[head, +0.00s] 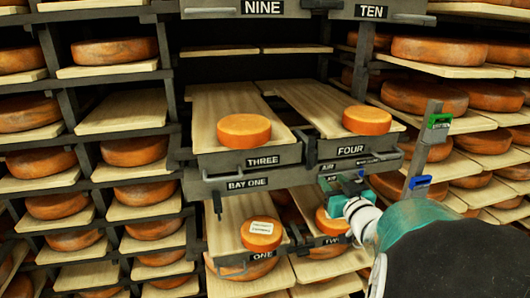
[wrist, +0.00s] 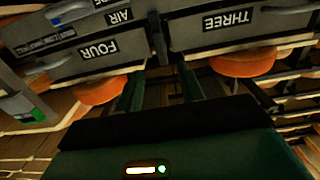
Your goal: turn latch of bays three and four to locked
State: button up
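Drawer THREE (head: 262,161) and drawer FOUR (head: 350,150) sit side by side on the upper front, each under a board with an orange cheese wheel. In the wrist view the drawer fronts THREE (wrist: 230,25) and FOUR (wrist: 100,50) appear upside down. My gripper (head: 345,188) is below drawer FOUR, close to the front rail. In the wrist view its two green fingers (wrist: 162,82) are apart, with nothing seen between them.
A grey upright post (head: 420,150) with a green tag (head: 438,121) and a blue tag (head: 420,182) stands right of the drawers, near my arm. Drawers ONE (head: 262,256) and TWO are below. Racks of cheese wheels flank both sides.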

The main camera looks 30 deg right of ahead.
aim_at(316, 158)
jog(key=x, duration=1.3)
jog(key=shift+d+r, duration=0.15)
jog(key=shift+r, duration=0.15)
grip_shut()
